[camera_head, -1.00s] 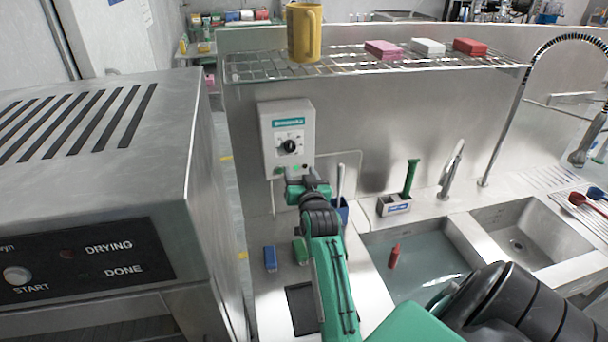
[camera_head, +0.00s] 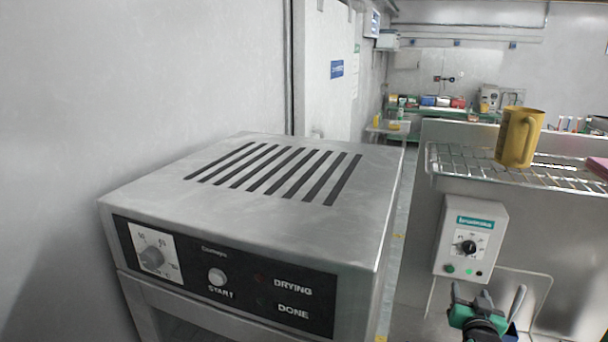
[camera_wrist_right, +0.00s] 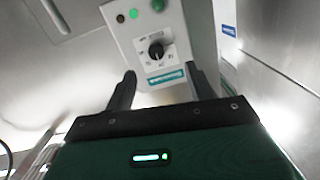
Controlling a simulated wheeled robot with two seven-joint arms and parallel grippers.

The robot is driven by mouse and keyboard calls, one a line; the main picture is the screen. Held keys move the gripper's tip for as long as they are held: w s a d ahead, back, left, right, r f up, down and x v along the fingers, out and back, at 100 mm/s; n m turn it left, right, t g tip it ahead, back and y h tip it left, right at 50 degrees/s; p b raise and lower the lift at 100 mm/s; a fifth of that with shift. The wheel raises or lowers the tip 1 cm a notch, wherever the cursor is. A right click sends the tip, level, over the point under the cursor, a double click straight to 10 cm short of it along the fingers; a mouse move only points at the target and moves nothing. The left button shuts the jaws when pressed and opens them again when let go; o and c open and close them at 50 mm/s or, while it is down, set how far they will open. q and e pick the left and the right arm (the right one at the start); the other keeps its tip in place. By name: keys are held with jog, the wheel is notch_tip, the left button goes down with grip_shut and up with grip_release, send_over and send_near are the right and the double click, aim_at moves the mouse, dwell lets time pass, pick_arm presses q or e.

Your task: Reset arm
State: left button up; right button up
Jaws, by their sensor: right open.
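My right gripper (camera_head: 471,294) shows at the lower right of the head view, just below a grey control box (camera_head: 468,238) on the steel wall. The box has a black dial, a green label and small green lights. In the right wrist view my right gripper (camera_wrist_right: 163,85) is open, with its two dark fingers apart and nothing between them. The control box (camera_wrist_right: 152,40) lies beyond the fingertips. Its dial shows between the fingers, apart from them. My left gripper is not in view.
A steel machine (camera_head: 290,200) with a DRYING and DONE panel fills the left and middle. A yellow mug (camera_head: 519,137) stands on a wire rack (camera_head: 465,165) above the control box. A narrow gap runs between machine and sink wall.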

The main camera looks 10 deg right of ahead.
jog(key=s+a+f+n+g+y, duration=0.2)
jog(key=s+a+f+n+g, duration=0.15)
jog(key=s+a+f, duration=0.55)
jog(key=s+a+f+n+g+y, duration=0.2)
jog(key=s+a+g+y, duration=0.3)
jog(key=s, duration=0.7)
jog(key=s+a+f+n+g, duration=0.3)
jog(key=s+a+f, duration=0.3)
jog(key=s+a, duration=0.4)
notch_tip(320, 180, down, 37)
jog(key=s+g+b, duration=0.2)
jog(key=s+b, duration=0.1)
jog(key=b, duration=0.2)
jog(key=s+d+f+b, duration=0.2)
jog(key=s+f, duration=0.7)
jog(key=f, duration=0.2)
jog(key=s+d+f+g+b, duration=0.1)
jog(key=s+d+f+b, duration=0.1)
jog(key=s+f, duration=0.7)
notch_tip(320, 180, down, 3)
jog(key=shift+s+r, duration=0.1)
jog(key=shift+s, duration=0.15)
jog(key=shift+n, duration=0.25)
